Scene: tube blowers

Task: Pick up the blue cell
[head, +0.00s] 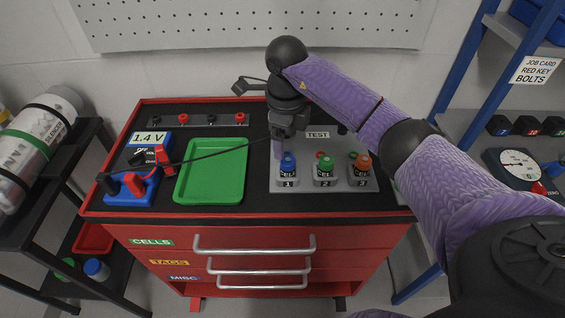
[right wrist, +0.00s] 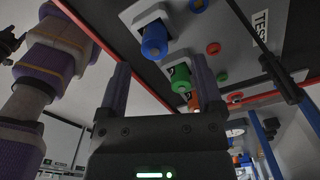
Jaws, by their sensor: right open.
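My right gripper (head: 282,150) is open just above and behind the blue cell, fingers pointing down. In the right wrist view the blue cell (right wrist: 155,40) lies beyond the open fingertips (right wrist: 161,66), between their lines; contact cannot be told.
A green tray (head: 212,196) lies left of the plate. A blue meter (head: 133,192) reads 1.4 V, with red and black leads. A terminal strip (head: 157,120) lies at the back. A black cable crosses above the tray. Shelves stand on both sides.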

